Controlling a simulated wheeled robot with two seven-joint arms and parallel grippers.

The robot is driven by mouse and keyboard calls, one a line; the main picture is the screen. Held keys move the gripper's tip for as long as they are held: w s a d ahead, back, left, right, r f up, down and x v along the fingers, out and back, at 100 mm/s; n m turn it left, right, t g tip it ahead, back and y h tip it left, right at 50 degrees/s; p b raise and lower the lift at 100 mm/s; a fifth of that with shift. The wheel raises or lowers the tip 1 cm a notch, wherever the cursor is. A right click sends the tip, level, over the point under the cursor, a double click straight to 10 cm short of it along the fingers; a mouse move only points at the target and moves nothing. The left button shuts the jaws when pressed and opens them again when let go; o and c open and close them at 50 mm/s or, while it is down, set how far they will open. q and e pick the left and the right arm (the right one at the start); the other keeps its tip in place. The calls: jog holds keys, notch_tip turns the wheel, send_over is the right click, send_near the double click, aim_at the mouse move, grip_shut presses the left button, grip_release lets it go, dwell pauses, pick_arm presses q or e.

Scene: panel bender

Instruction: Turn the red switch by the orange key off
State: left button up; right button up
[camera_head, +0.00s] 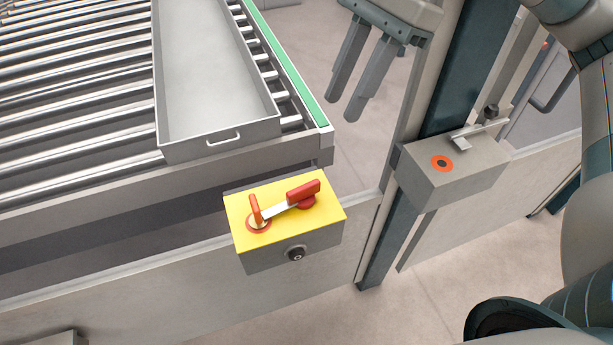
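A yellow-topped control box (317,217) is mounted at the front corner of the roller table. On its top, a red switch handle (303,193) lies toward the right, with a pale metal strip running from it to the left. An orange key (255,209) stands upright at the left, over a red-ringed round base. The exact joint between strip and base is too small to tell. My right gripper (345,107) is above and to the right of the box in the picture, apart from it. Its two fingers are spread and empty. My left gripper does not show.
A grey box (455,182) with an orange-ringed button and a metal latch is fixed to a dark post (462,75) at the right. A grey tray (212,70) sits on the rollers (75,75). A dark round knob (296,254) is on the control box's front.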

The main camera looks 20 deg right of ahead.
aim_at(304, 186)
jog(key=shift+f, duration=0.1)
jog(key=p+x, duration=0.6)
jog(key=x, duration=1)
jog(key=shift+s+a, duration=0.1)
jog(key=shift+a+f, duration=0.15)
jog(key=shift+f, duration=0.4)
grip_shut()
